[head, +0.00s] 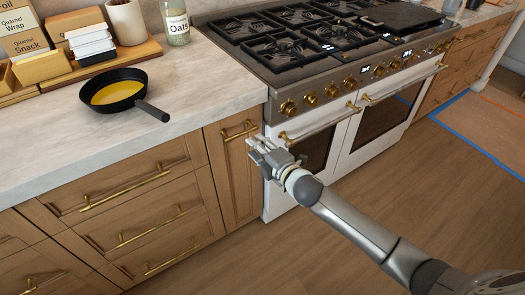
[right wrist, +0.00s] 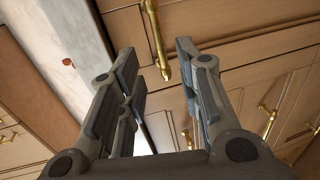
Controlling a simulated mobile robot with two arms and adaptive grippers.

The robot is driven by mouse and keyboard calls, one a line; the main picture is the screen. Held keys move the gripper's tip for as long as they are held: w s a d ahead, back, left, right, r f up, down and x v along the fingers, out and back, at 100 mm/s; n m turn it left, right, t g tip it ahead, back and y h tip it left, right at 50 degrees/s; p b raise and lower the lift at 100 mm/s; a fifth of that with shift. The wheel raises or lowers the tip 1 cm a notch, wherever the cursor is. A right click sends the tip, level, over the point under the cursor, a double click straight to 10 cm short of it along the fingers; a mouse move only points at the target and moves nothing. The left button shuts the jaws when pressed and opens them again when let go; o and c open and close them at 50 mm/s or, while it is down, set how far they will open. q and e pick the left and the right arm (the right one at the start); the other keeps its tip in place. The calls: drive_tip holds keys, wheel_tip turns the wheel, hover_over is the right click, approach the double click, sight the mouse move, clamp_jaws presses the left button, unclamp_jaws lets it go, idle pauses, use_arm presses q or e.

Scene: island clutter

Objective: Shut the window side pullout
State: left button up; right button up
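A narrow wooden pullout front (head: 231,180) stands between the drawer bank and the white range. It has a gold bar handle (head: 238,130) near its top. Its front looks nearly level with the drawers; I cannot tell whether it stands slightly out. My right gripper (head: 258,148) is just right of and below this handle in the head view. In the right wrist view the right gripper (right wrist: 158,75) is open and empty, its fingers wide apart. The end of a gold handle (right wrist: 157,45) shows beyond and between the fingertips, apparently untouched. My left gripper is not in view.
The range (head: 335,150) with gold knobs and oven handles is close on the right. A black pan (head: 115,90) stands on the counter (head: 195,80). The wooden floor in front is clear.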

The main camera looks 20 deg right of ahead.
drive_tip(key=shift+v, duration=1.15)
drive_tip(key=s+d+f+m+g+h+p, duration=0.1)
drive_tip(key=s+d+f+m+g+h, duration=0.15)
drive_tip(key=f, duration=0.65)
drive_tip(key=s+d+f+m+g+h+p, duration=0.1)
drive_tip(key=s+d+f+m, duration=0.25)
drive_tip(key=f, duration=0.65)
drive_tip(key=s+d+f+m+g, duration=0.3)
drive_tip(key=s+f+m+g, duration=0.15)
drive_tip(key=s+f, duration=0.8)
drive_tip(key=s+f+m+g, duration=0.2)
drive_tip(key=s+f, duration=0.3)
drive_tip(key=s, duration=0.6)
drive_tip(key=s+f+m+g+h+p, duration=0.1)
drive_tip(key=s+f, duration=0.4)
drive_tip(key=s, duration=0.7)
drive_tip(key=s+a+f+m+g+p, duration=0.1)
drive_tip(key=s+f+m+g, duration=0.2)
drive_tip(key=s, duration=0.8)
wheel_tip(320, 180, down, 3)
drive_tip(key=m, duration=0.2)
drive_tip(key=shift+s+m, duration=0.2)
drive_tip(key=shift+m, duration=0.15)
